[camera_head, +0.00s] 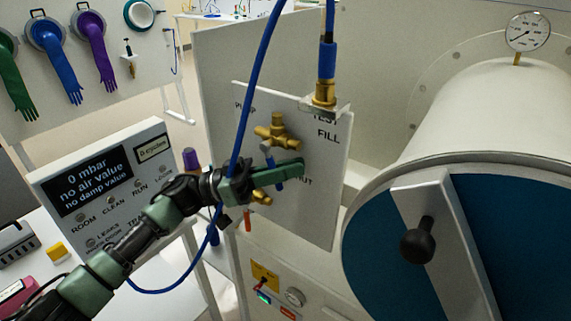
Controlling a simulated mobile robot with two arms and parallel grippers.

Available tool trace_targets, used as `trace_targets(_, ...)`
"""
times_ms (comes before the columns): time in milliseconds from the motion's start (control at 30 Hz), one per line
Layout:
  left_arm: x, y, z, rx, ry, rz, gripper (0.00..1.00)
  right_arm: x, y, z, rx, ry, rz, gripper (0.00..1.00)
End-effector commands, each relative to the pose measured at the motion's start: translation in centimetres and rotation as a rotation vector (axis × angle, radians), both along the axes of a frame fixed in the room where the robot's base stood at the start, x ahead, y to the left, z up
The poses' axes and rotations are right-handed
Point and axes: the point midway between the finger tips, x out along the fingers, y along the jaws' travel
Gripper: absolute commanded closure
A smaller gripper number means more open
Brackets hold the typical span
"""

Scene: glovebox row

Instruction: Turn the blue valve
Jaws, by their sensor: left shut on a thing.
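The blue valve (268,150) shows as a small blue handle on a brass fitting (277,132) mounted on a white panel (330,170). Part of the blue handle is hidden behind my gripper. My left gripper (292,170), with green fingers, reaches in from the left and is shut at the blue handle, in front of the panel. A bit of blue shows just below the fingers. The panel carries the words TEST and FILL, and other lettering is partly covered. My right gripper is not in view.
A blue hose (245,110) loops down past my left wrist. Another blue hose with a brass connector (325,92) stands above the panel. A large round door with a black knob (417,246) is at the right. A display box (92,180) reading 0 mbar is at the left.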

Motion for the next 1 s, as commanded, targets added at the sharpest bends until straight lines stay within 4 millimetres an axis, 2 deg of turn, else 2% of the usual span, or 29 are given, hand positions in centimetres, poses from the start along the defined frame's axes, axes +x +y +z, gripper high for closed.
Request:
trace_targets(400, -0.5, -0.7, 1.1, -0.177, 0.129, 0.001, 1.00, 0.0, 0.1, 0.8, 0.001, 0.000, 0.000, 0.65)
trace_targets(967, -0.5, -0.7, 1.3, -0.206, 0.148, 0.001, 1.00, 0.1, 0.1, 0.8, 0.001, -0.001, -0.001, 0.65)
trace_targets(1000, -0.5, -0.7, 1.3, -0.206, 0.148, 0.001, 0.81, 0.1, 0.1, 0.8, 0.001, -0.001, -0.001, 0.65)
